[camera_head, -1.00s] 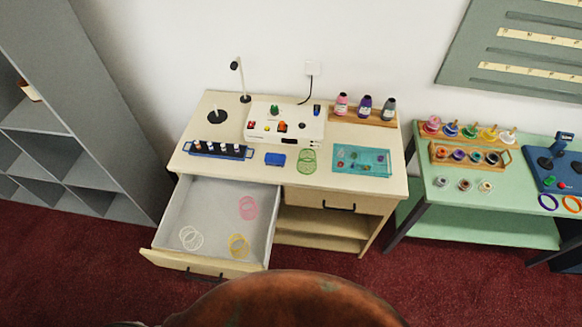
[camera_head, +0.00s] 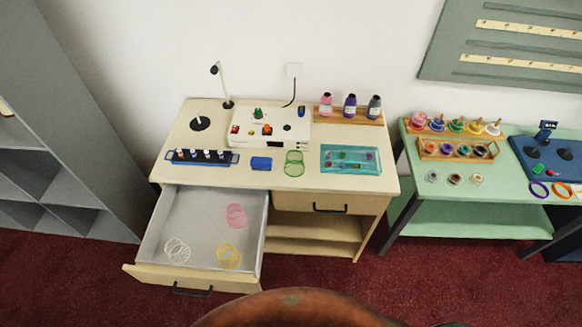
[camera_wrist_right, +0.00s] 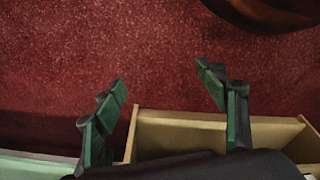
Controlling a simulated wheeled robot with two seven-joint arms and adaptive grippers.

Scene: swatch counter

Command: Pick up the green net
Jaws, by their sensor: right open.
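Neither gripper shows in the head view.
An open drawer (camera_head: 160,205) juts from the desk, holding pink (camera_head: 236,215), white (camera_head: 177,250) and yellow (camera_head: 228,256) nets. A white box (camera_head: 267,131) and bottles stand behind the green net. A green table (camera_head: 460,165) stands right. Grey shelves (camera_head: 60,190) stand left.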

